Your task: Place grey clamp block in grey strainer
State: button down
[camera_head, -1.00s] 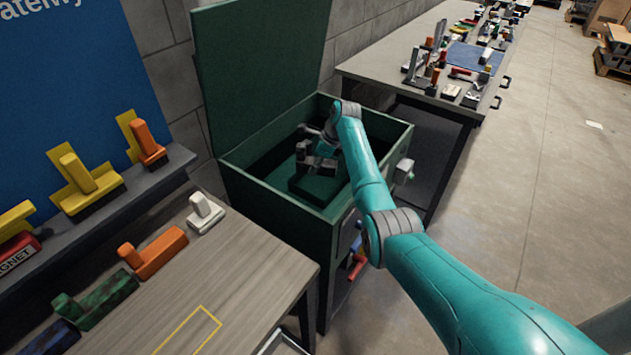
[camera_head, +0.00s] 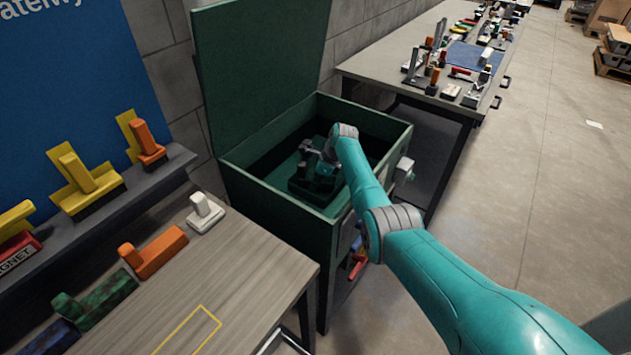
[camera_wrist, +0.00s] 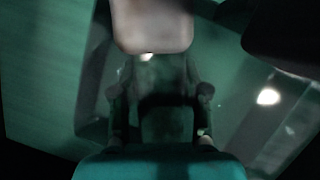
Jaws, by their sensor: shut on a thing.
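My gripper (camera_head: 312,168) is down inside the open green bin (camera_head: 280,208), near its middle. In the wrist view my gripper (camera_wrist: 161,92) is dark, with its two fingers on either side of a dim, blurred thing. It is shut on this thing, which I take for the grey clamp block (camera_wrist: 162,72); its shape is hard to make out. A dark, box-like shape lies under the gripper in the bin. I cannot tell whether it is the grey strainer, or whether the held block touches it.
The bin's green lid (camera_head: 262,75) stands open at the back. A wooden-topped bench (camera_head: 235,265) with brushes and blocks is at the left. A grey table (camera_head: 385,65) with many tools is behind at the right.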

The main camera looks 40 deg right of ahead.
jog(key=c, duration=0.6)
grip_release()
jog(key=v, duration=1.2)
